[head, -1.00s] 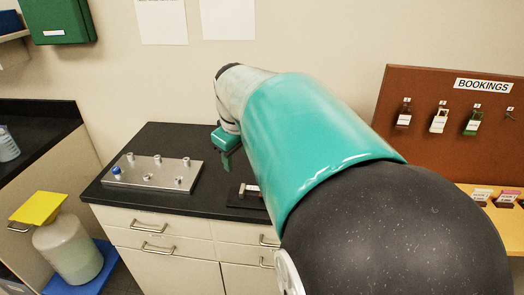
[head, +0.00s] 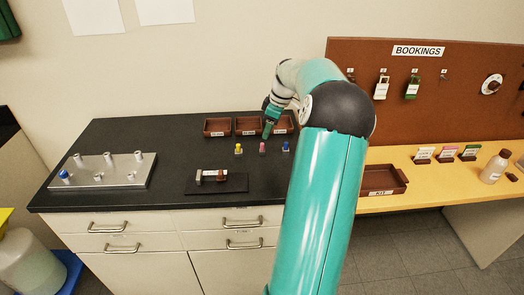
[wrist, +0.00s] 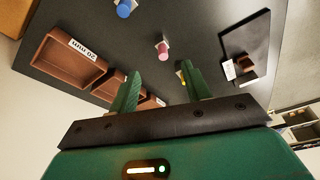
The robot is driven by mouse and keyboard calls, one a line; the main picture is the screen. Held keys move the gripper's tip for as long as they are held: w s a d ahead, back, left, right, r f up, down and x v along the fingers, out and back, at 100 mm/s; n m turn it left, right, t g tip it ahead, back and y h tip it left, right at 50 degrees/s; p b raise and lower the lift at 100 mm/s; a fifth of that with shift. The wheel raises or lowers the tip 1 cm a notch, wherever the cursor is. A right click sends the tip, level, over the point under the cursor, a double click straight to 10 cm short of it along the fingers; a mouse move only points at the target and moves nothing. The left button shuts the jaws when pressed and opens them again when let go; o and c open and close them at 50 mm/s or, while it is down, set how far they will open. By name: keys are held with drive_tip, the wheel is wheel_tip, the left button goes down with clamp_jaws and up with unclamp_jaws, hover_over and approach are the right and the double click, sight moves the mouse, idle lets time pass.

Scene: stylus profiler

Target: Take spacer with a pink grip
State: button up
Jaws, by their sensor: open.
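The spacer with a pink grip (head: 262,148) stands on the black bench top, between a yellow-gripped spacer (head: 238,149) and a blue-gripped spacer (head: 285,147). In the wrist view the pink spacer (wrist: 162,48) is ahead of my gripper (wrist: 163,80), roughly between the lines of its two green fingers and apart from them. The blue spacer (wrist: 124,9) is to its upper left there. The yellow one (wrist: 181,76) is partly hidden by the right finger. My gripper (head: 267,130) is open and empty, just above and behind the pink spacer in the head view.
Brown labelled trays (head: 217,127) stand behind the spacers. A black plate with a small fixture (head: 212,178) lies in front, and a metal plate with posts (head: 103,172) at left. A yellow table (head: 400,203) with a brown tray (head: 382,180) is at right.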

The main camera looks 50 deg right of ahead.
sight(263, 144)
drive_tip(key=x, duration=0.9)
drive_tip(key=shift+a, duration=0.25)
clamp_jaws()
